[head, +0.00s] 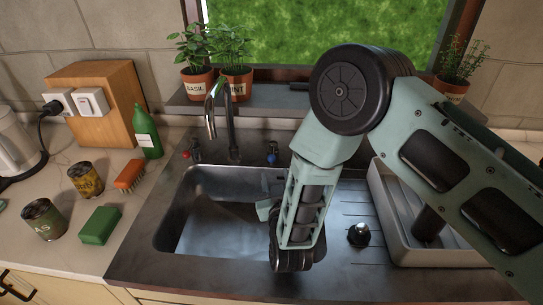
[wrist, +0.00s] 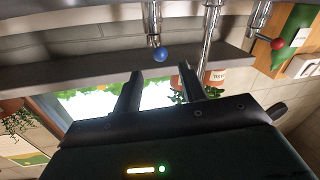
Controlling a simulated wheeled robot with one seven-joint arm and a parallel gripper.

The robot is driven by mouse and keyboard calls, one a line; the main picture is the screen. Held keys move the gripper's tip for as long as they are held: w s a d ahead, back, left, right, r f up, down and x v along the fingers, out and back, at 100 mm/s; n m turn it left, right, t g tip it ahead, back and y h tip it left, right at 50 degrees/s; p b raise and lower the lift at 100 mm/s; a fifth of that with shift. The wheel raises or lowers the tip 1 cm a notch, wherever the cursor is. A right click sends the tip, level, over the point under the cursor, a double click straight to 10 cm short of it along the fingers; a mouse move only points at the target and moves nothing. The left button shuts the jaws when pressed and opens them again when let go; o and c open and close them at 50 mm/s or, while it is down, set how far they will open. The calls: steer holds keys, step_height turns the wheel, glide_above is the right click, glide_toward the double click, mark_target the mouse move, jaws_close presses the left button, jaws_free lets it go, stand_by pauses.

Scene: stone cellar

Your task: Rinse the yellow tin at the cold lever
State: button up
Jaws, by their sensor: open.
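The yellow tin (head: 86,180) stands on the counter left of the sink, among other things. The cold lever, with a blue knob (head: 272,157), is at the back rim of the sink, right of the tap (head: 230,120). In the wrist view, the blue knob (wrist: 160,54) appears just beyond my gripper (wrist: 160,72), between the two fingertips in the picture. My gripper is open and empty. In the head view it is over the right part of the sink, partly hidden by my arm. Contact with the lever cannot be seen. No water stream shows.
The red-knobbed lever (head: 192,152) is left of the tap. A dark green tin (head: 44,222), a green sponge (head: 100,225), an orange brush (head: 130,175) and a green bottle (head: 147,132) stand left of the sink (head: 190,215). A dish tray (head: 385,195) is right. Potted herbs line the sill.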

mark_target(272, 161)
steer(key=w, duration=0.3)
steer(key=w+a+p, duration=0.1)
steer(key=w, duration=0.1)
steer(key=w+p, duration=0.1)
steer(key=w, duration=0.2)
steer(key=shift+w+a, duration=0.2)
steer(key=shift+w, duration=0.1)
